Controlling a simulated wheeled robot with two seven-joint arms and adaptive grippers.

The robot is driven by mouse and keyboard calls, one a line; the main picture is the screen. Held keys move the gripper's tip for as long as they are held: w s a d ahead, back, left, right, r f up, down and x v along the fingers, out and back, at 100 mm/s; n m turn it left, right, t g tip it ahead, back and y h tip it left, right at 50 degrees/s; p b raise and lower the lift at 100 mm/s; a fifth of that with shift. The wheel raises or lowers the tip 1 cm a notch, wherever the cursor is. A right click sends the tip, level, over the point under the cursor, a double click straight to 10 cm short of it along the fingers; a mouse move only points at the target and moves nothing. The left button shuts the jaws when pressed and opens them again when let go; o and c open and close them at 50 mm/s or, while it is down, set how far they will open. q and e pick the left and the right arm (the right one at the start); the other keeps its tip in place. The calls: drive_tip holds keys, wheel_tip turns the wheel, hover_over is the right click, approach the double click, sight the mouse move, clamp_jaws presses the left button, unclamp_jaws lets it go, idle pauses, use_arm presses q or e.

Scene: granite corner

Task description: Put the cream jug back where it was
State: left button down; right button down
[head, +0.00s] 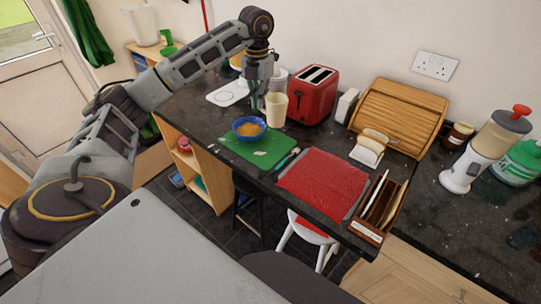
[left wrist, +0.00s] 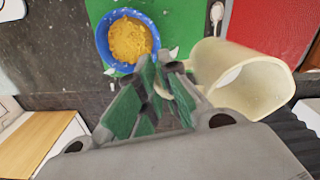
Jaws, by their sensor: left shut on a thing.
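The cream jug (head: 274,109) is beside my left gripper (head: 256,100) in the head view, upright, behind the blue bowl. In the left wrist view the jug (left wrist: 244,82) is large and close, to the right of the green-padded fingers (left wrist: 160,82). My left gripper is shut on the jug at its near side; the fingers hide the held part. I cannot tell whether the jug's base touches the counter. My right gripper is not in view.
A blue bowl (head: 249,128) of yellow food sits on a green board (head: 262,153). A red toaster (head: 313,94) stands close to the jug's right. A red mat (head: 322,181) covers the counter's front.

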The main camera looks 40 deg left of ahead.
use_arm(q)
drive_tip(key=shift+w+a, duration=0.1)
drive_tip(key=shift+f, duration=0.15)
wheel_tip(320, 180, down, 5)
drive_tip(key=shift+r, duration=0.1)
drive_tip(key=shift+f+p, duration=0.3)
drive_tip(key=shift+f, duration=0.25)
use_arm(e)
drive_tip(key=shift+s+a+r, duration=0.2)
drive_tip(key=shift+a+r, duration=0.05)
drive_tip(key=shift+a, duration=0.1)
use_arm(q)
drive_tip(key=shift+f, duration=0.15)
drive_tip(key=shift+f, duration=1.75)
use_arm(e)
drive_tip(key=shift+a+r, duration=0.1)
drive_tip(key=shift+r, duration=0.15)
